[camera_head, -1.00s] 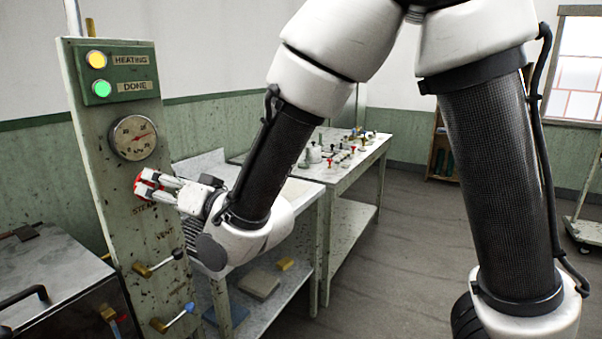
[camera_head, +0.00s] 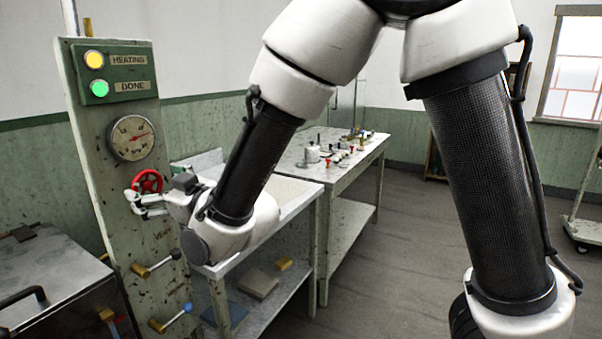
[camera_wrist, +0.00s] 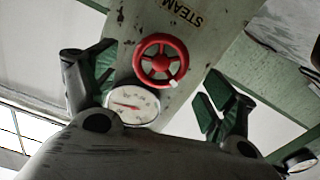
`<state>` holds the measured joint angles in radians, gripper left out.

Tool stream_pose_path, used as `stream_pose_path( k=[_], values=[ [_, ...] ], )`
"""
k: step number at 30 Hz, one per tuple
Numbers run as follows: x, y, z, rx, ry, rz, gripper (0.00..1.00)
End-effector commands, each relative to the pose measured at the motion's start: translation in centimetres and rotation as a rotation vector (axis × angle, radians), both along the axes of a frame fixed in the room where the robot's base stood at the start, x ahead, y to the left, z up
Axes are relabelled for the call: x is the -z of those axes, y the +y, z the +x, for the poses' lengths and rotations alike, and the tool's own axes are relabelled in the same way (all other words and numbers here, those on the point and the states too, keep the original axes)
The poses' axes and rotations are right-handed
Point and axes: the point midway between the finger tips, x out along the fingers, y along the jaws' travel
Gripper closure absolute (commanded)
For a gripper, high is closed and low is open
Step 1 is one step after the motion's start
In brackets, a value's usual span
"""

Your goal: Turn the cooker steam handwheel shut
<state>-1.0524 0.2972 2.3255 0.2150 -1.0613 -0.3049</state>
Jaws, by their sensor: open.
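The red steam handwheel (camera_head: 147,182) is on the green panel (camera_head: 110,180), below the pressure gauge (camera_head: 132,138). It also shows in the wrist view (camera_wrist: 161,60), with spokes, a white mark on its rim and the STEAM label beside it. My gripper (camera_head: 142,203) is just below and in front of the wheel, and part of the lower rim is hidden behind it. In the wrist view my gripper (camera_wrist: 155,85) has its fingers wide apart on either side of the wheel. They hold nothing, and no contact with the rim is visible.
Two lever valves, one dark-handled (camera_head: 157,263) and one blue-handled (camera_head: 172,318), stick out low on the panel. The yellow HEATING lamp (camera_head: 95,60) and green DONE lamp (camera_head: 99,89) look lit. A metal-lidded basin (camera_head: 50,285) is left; a work table (camera_head: 290,195) is behind my arm.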

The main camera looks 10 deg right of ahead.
Motion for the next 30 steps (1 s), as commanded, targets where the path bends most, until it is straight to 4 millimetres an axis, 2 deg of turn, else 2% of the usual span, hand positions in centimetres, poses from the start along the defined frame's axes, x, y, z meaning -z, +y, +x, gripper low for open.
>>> stream_pose_path(
  k=[5, 6, 9, 15, 21, 30],
  values=[
    [-0.1, -3.1, -2.4, 0.002, 0.002, 0.001, 0.16],
    [-0.3, -3.9, -1.4, 0.019, 0.020, -0.008, 0.16],
    [-0.4, -5.7, -0.1, 0.045, 0.064, -0.035, 0.16],
    [-0.6, -9.7, 1.8, 0.100, 0.150, -0.083, 0.16],
    [-0.7, -13.9, 3.2, 0.155, 0.235, -0.127, 0.16],
    [-0.7, -20.5, 3.8, 0.241, 0.362, -0.186, 0.16]
  ],
)
